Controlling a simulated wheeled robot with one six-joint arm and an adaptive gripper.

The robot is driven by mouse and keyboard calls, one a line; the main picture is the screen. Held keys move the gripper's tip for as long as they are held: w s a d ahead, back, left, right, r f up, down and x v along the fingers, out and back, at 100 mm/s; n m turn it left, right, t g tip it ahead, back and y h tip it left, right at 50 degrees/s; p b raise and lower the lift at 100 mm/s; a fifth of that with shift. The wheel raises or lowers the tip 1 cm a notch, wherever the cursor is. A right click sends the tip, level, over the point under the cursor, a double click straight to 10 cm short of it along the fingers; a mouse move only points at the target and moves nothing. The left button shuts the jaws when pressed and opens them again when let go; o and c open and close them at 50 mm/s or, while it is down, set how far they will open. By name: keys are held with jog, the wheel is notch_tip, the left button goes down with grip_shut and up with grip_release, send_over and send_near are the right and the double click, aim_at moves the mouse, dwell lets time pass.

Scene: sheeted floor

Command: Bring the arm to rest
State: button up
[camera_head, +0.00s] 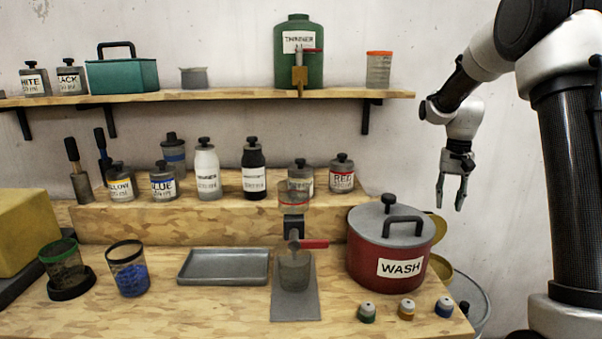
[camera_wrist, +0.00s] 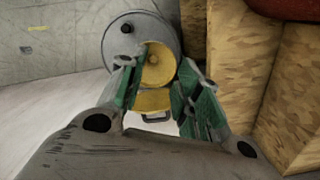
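My gripper (camera_head: 452,193) hangs with its fingers down at the right of the workbench, above and to the right of the red WASH pot (camera_head: 363,263). Its two fingers are apart with nothing between them. In the wrist view my gripper (camera_wrist: 155,95) also shows open, with green finger pads. Beyond the fingers are a grey drum (camera_wrist: 118,35) and yellow round parts (camera_wrist: 158,66), lower down and apart from the fingers.
The wooden bench (camera_head: 225,317) carries a grey tray (camera_head: 222,281), a blue-filled cup (camera_head: 129,280) and several small capped jars. Bottles stand on a raised step (camera_head: 130,227). A wall shelf (camera_head: 225,96) holds a green THINNER tank (camera_head: 298,65). Free air surrounds my gripper.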

jog(key=s+a+r+n+t, duration=0.1)
jog(key=s+r, duration=0.2)
jog(key=s, duration=0.8)
jog(key=s+a+r+n+t, duration=0.2)
jog(key=s+r, duration=0.1)
jog(key=s, duration=0.7)
jog(key=s+a+r+n+t, duration=0.1)
jog(key=s+r, duration=0.3)
jog(key=s, duration=0.7)
jog(key=shift+s+a+n+t, duration=0.3)
jog(key=shift+a+n+t, duration=0.1)
jog(key=shift+a+t, duration=0.1)
